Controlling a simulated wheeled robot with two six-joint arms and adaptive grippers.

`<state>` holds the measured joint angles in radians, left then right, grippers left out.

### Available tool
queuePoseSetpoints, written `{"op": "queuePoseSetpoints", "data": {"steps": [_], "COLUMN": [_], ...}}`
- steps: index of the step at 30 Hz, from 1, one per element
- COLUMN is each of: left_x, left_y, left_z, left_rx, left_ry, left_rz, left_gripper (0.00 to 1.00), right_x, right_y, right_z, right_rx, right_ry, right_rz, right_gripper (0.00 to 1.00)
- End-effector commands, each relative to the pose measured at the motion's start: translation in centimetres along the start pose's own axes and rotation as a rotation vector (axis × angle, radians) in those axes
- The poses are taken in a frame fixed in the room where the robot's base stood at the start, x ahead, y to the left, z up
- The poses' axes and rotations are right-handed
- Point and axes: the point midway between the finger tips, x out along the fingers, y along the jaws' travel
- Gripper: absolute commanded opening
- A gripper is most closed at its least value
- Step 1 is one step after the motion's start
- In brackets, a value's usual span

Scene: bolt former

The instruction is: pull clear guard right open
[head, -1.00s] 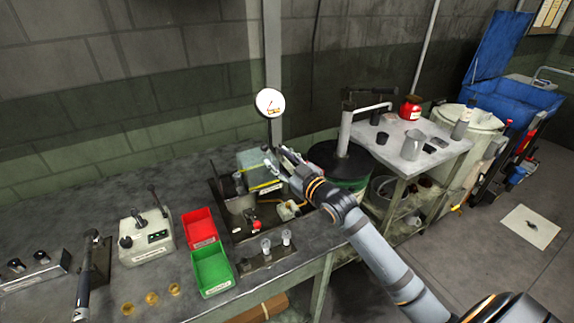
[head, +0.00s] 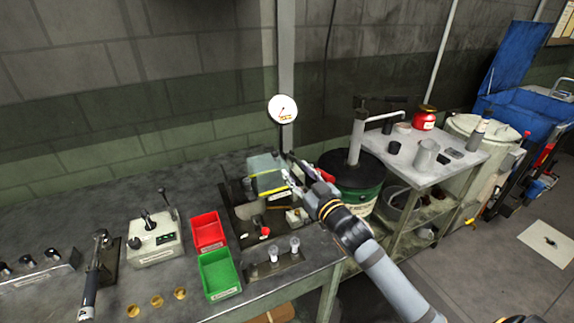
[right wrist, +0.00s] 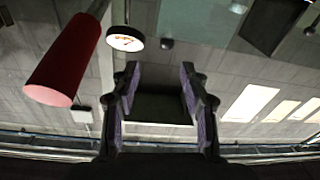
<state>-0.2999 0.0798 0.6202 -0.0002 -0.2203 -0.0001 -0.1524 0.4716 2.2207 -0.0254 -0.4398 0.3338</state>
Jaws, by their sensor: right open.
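The clear guard (head: 265,172) is a greenish see-through cover with yellow edging, standing over the bolt former on the bench. It looks closed over the machine, but its right side is partly hidden by my gripper. My right gripper (head: 289,171) is at the guard's right side, its fingers apart. In the right wrist view the two fingers (right wrist: 158,98) have nothing between them. A pale see-through panel (right wrist: 195,18) shows beyond them at the top. Whether a finger touches the guard I cannot tell. My left gripper is out of view.
A round dial gauge (head: 282,109) stands behind the guard. A red cylinder (right wrist: 68,60) is left of the fingers in the right wrist view. Red (head: 208,231) and green (head: 219,273) bins sit left of the machine. A green drum (head: 357,186) stands right of the bench.

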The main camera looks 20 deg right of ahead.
Motion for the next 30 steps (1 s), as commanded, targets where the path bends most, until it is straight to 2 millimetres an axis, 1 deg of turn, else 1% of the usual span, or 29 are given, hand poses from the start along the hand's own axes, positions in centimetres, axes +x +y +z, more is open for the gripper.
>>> {"op": "queuePoseSetpoints", "data": {"steps": [1,3,6,9,13,17,19,23,30], "left_x": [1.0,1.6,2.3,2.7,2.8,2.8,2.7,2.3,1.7], "left_y": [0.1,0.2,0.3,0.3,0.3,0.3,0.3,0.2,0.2], "left_z": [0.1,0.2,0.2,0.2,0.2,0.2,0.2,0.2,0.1], "left_rx": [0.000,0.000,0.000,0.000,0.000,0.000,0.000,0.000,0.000], "left_ry": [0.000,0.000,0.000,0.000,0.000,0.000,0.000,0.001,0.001], "left_rz": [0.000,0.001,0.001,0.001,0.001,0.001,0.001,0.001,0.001], "left_gripper": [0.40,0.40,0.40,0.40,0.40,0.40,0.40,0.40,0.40], "right_x": [0.2,0.6,0.9,1.1,1.2,1.3,1.7,3.8,8.7], "right_y": [-0.5,-1.1,-1.9,-2.6,-3.0,-3.0,-3.0,-2.5,-1.5], "right_z": [0.4,0.3,0.1,-0.2,-0.5,-0.6,-0.6,-0.6,-0.2], "right_rx": [0.084,0.186,0.314,0.407,0.463,0.468,0.466,0.463,0.465], "right_ry": [0.009,0.007,-0.001,-0.012,-0.021,-0.024,-0.023,-0.021,-0.023], "right_rz": [0.043,0.098,0.158,0.194,0.213,0.215,0.213,0.213,0.213], "right_gripper": [0.45,0.45,0.45,0.45,0.45,0.45,0.45,0.45,0.45]}}
